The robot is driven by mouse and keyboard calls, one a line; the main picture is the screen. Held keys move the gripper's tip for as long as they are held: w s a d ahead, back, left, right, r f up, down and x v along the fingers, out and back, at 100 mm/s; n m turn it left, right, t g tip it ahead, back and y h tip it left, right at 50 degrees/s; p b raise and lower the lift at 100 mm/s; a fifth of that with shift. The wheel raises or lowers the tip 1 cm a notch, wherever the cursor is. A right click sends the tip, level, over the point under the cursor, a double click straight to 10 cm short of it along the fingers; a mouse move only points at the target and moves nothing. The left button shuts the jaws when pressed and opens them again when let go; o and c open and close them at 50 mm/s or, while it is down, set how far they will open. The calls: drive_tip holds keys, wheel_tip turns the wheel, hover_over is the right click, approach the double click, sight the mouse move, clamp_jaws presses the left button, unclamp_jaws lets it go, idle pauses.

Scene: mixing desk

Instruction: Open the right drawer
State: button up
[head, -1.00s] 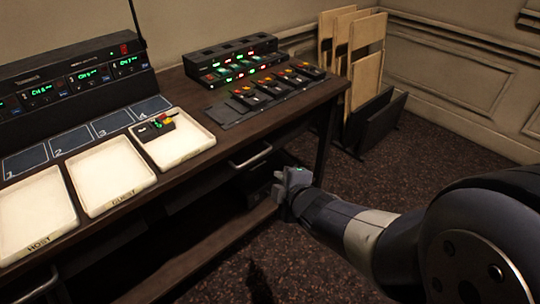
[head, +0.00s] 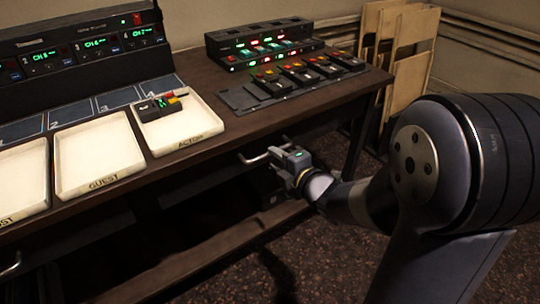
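The right drawer's silver bar handle (head: 252,159) shows under the desk's front edge, below and right of the ACTOR tray. The drawer front is in dark shadow, and I see no clear gap above it. My gripper (head: 278,154) is at the right end of this handle, with its fingers pointing left toward the bar. The gripper covers the handle's right part. The fingertips are small and overlap the bar, so I cannot tell whether they are around it or only beside it.
The wooden desk (head: 225,133) holds ACTOR (head: 200,132), GUEST (head: 100,182) and HOST (head: 22,207) trays. A small dark pack (head: 165,112) lies in the ACTOR tray. Racked packs (head: 262,45) stand at the back right. Another handle (head: 10,265) is at lower left. Panels (head: 408,60) lean at right.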

drive_tip(key=shift+x, duration=1.9)
drive_tip(key=shift+c, duration=0.5)
clamp_jaws()
